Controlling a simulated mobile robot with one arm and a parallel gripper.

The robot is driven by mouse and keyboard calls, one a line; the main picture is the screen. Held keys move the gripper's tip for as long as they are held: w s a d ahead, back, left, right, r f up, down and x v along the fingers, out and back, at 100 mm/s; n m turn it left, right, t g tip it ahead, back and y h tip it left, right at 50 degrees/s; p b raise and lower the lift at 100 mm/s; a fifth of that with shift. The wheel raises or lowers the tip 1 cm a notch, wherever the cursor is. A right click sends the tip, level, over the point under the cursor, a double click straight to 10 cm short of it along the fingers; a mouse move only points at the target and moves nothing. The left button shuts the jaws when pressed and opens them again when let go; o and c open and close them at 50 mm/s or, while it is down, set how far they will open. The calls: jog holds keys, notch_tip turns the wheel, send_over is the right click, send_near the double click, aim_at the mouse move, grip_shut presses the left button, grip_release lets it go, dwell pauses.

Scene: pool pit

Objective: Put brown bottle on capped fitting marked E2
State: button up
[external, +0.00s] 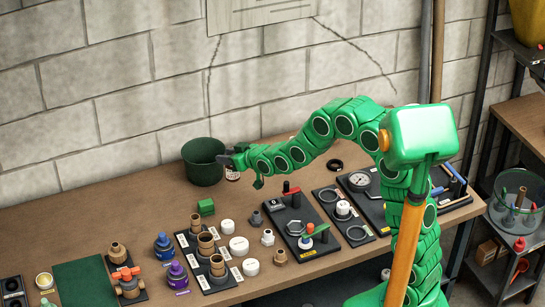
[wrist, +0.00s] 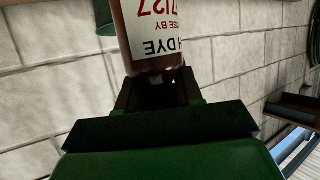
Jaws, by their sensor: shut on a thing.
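My gripper (external: 233,160) is shut on the brown bottle (wrist: 152,35) and holds it above the back of the bench. The bottle has a white label with red and black print, and its base is between my fingers (wrist: 153,90) in the wrist view. In the external view only a small part of the bottle (external: 232,174) shows below the gripper, beside the green bin. Several brown fittings (external: 206,243) stand on a dark board at the bench's front middle, with white caps (external: 239,246) to their right. Their markings are too small to read, so I cannot tell which is E2.
The dark green bin (external: 203,163) stands just left of my gripper. Valve boards (external: 300,228) lie to the right. The bench's back left is clear.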

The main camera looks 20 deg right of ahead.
jog(key=w+d+f+m+t+h, duration=0.1)
jog(key=d+f+m+h, duration=0.2)
jog(key=d, duration=1.3)
jog(key=w+d+f+m+t+h, duration=0.1)
jog(key=d+f+m+h, duration=0.2)
jog(key=d, duration=1.3)
jog(key=shift+s+a+r+m+g+h, duration=0.45)
jog(key=shift+s+r+m+h, duration=0.8)
jog(key=shift+r, duration=3)
jog(key=shift+s+a+r+m+g+h, duration=0.55)
jog(key=shift+r+m+h, duration=1.1)
jog(key=shift+r, duration=2.6)
jog(key=s+d+f+m+g+h, duration=0.1)
jog(key=s+f+m+g+h, duration=0.2)
jog(key=s, duration=1.4)
jog(key=s+d+m+g+h, duration=0.1)
jog(key=s+m+g+h, duration=0.25)
jog(key=s, duration=1.25)
jog(key=shift+m+h, duration=0.25)
jog(key=shift+m, duration=0.2)
jog(key=shift+w+d+f, duration=0.15)
jog(key=shift+w+f, duration=6.55)
jog(key=shift+w, duration=0.05)
